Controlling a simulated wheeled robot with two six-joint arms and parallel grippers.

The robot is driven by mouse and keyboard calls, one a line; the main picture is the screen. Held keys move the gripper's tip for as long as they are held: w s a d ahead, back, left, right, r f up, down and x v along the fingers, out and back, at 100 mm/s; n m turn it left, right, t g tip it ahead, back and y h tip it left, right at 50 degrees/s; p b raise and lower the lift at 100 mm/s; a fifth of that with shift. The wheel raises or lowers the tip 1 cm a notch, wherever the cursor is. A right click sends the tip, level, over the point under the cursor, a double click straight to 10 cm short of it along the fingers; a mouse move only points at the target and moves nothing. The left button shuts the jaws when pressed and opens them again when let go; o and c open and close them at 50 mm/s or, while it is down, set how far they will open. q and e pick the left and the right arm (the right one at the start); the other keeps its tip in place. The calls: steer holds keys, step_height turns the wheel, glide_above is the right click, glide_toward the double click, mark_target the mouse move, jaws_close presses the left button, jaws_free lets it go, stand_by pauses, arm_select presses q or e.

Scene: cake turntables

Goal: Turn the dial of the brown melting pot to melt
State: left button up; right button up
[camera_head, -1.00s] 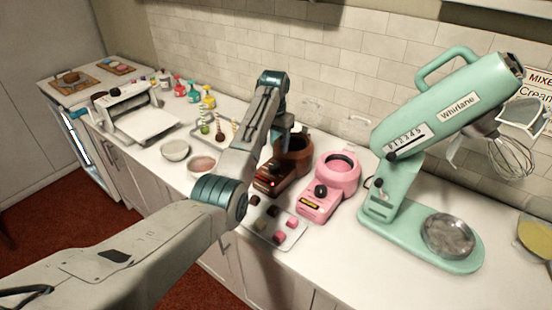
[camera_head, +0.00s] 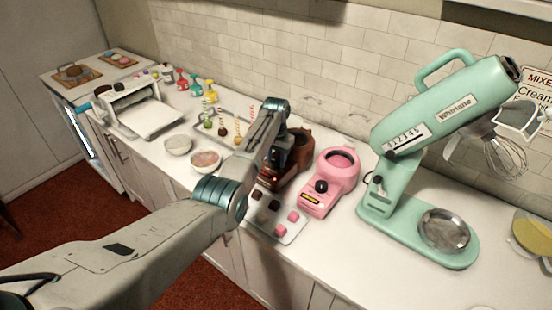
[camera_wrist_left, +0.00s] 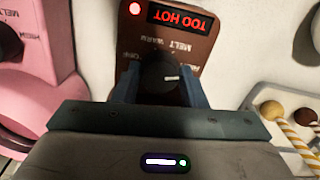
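The brown melting pot (camera_head: 300,163) stands on the counter against the tiled wall, partly hidden behind my left arm in the head view. Its front panel (camera_wrist_left: 195,35) shows upside down in the wrist view, with a lit red "TOO HOT" sign (camera_wrist_left: 183,18) and a red lamp. The black dial (camera_wrist_left: 158,72) has a white mark pointing right in that picture. My left gripper (camera_wrist_left: 160,85) has one blue finger on each side of the dial, seemingly touching it. In the head view my left gripper (camera_head: 278,160) is over the pot's front. My right gripper is not in view.
A pink melting pot (camera_head: 330,182) stands close to the right, and a mint mixer (camera_head: 405,170) beyond it. A tray of pink and brown cubes (camera_head: 283,233) lies in front. Bowls (camera_head: 206,162) and a tray of striped cake pops (camera_head: 222,118) are left.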

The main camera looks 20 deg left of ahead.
arm_select(q)
steer(key=c, duration=0.4)
steer(key=shift+r, duration=0.1)
steer(key=shift+n, duration=0.5)
steer(key=n+p, duration=0.2)
steer(key=n, duration=0.2)
steer(key=shift+r+n, duration=0.1)
steer(key=shift+n, duration=0.2)
steer(key=shift+w+n+p, duration=0.1)
steer(key=shift+n+p, duration=0.5)
steer(key=shift+n, duration=1.5)
